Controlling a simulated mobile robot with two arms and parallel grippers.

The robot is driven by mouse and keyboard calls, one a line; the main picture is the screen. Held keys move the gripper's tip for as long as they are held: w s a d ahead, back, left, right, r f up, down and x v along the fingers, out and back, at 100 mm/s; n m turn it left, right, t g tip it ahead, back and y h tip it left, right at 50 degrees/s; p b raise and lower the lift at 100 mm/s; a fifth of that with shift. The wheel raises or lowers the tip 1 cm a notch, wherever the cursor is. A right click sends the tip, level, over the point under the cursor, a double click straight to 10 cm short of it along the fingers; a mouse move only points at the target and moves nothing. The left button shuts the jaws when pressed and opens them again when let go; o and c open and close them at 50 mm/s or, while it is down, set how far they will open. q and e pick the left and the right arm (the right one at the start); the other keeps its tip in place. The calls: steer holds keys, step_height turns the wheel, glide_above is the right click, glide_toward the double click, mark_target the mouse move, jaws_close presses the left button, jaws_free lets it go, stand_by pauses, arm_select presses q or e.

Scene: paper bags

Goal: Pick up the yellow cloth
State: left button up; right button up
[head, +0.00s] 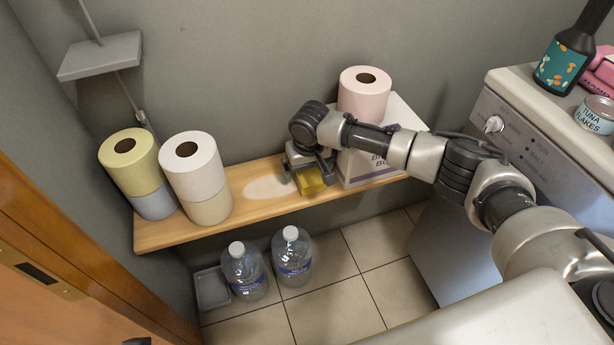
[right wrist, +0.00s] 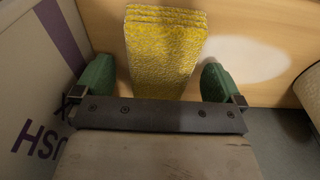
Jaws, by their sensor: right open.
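The yellow cloth (head: 311,181) is a folded, textured stack on the wooden shelf, beside the white box. In the right wrist view the cloth (right wrist: 164,50) lies ahead, its near end between the green fingertips. My right gripper (head: 306,172) is at the cloth from above, and it also shows in the right wrist view (right wrist: 157,82). It is open, with a finger on each side of the cloth and gaps visible. The gripper hides part of the cloth in the head view. My left gripper is not in view.
The white box (head: 375,165) with purple stripe stands close to the right gripper, a pink roll (head: 364,95) on or behind it. Stacked rolls (head: 194,168) stand left on the wooden shelf (head: 250,207). Water bottles (head: 292,257) stand on the floor. A washing machine (head: 530,140) is at right.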

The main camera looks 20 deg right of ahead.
steer(key=shift+f, duration=0.4)
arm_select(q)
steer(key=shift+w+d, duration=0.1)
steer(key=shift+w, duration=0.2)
arm_select(e)
steer(key=c, duration=1.1)
steer(key=shift+r, duration=0.15)
step_height(320, 180, up, 8)
steer(key=p, duration=0.2)
steer(key=shift+w+f+p, duration=0.1)
steer(key=shift+f+p, duration=0.1)
steer(key=shift+p, duration=0.15)
steer(key=shift+r, duration=0.9)
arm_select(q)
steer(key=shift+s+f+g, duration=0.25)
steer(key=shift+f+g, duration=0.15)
arm_select(e)
steer(key=shift+r, duration=0.2)
